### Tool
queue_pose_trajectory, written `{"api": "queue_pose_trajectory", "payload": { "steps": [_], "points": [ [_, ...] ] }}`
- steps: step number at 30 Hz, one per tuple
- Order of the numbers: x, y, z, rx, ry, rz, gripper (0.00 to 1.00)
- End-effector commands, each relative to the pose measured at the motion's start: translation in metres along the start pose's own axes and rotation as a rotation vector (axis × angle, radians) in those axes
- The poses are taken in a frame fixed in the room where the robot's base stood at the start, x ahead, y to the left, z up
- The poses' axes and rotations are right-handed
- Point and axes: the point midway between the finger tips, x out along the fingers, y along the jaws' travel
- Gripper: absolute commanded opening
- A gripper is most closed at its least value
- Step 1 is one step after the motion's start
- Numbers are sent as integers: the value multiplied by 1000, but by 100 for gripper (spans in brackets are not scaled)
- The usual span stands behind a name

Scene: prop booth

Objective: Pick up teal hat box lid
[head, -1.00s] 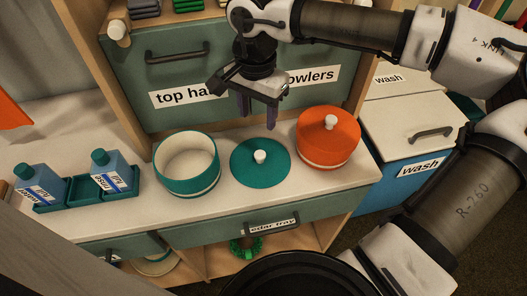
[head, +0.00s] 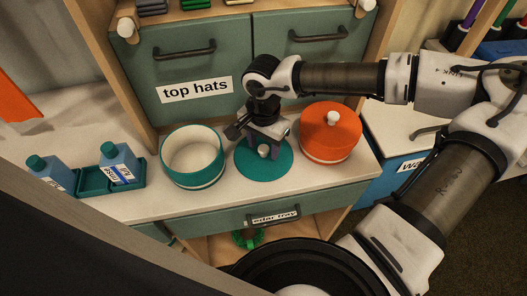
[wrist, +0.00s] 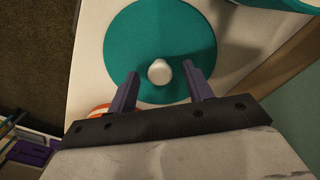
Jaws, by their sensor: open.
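The teal hat box lid (head: 264,168) lies flat on the white counter, a round disc with a white knob. It also shows in the wrist view (wrist: 160,35), with its knob (wrist: 159,72) between and slightly beyond the fingertips. My gripper (head: 264,152) is open above the lid, its fingers on either side of the knob; in the wrist view its purple fingers (wrist: 163,88) are apart with nothing held. I cannot tell whether the fingers touch the lid. The open teal hat box (head: 193,158) stands left of the lid, its inside cream and empty.
An orange lidded box (head: 330,132) stands close to the right of the lid. A teal tray (head: 93,181) with blue bottles (head: 119,163) is at the left. The "top hats" drawer front (head: 190,62) rises behind the counter. Bare counter (head: 225,203) lies in front.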

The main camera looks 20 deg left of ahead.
Motion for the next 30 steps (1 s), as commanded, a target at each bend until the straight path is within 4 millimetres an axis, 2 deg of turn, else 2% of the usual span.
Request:
{"api": "queue_pose_trajectory", "payload": {
  "steps": [4, 15, 25, 30],
  "points": [
    [0, 0, 0, 0, 0, 0, 51],
    [0, 0, 0, 0, 0, 0, 4],
    [-2, 0, 0, 1, 0, -1, 4],
    [-13, 0, -1, 2, 2, -1, 4]
  ]
}}
